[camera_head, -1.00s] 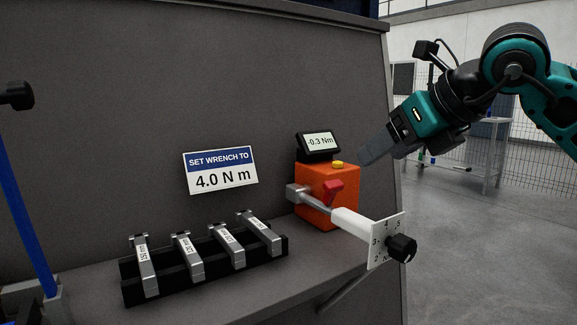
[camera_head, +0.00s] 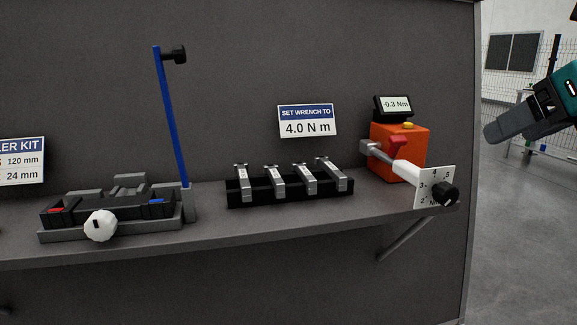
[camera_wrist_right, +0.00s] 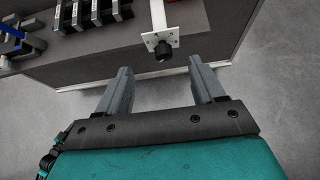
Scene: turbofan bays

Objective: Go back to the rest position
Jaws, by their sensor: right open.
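My right gripper (camera_head: 500,126) shows at the right edge of the head view, clear of the bench's right end. In the right wrist view my right gripper (camera_wrist_right: 160,88) has its two grey fingers wide apart with nothing between them. The torque wrench (camera_head: 409,173), with a white handle, a scale plate and a black knob (camera_head: 445,194), sits in the orange tester (camera_head: 398,150). The tester's display (camera_head: 395,105) reads -0.3 Nm. In the wrist view the wrench's scale plate (camera_wrist_right: 160,38) lies beyond the fingertips, apart from them. My left gripper is not in view.
A black rack (camera_head: 290,190) with several grey wrench heads stands on the shelf (camera_head: 300,215). A kit tray (camera_head: 110,215) and a blue post (camera_head: 170,115) are at the left. A sign (camera_head: 307,121) reads 4.0 N m. Open floor (camera_head: 515,240) lies right of the bench.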

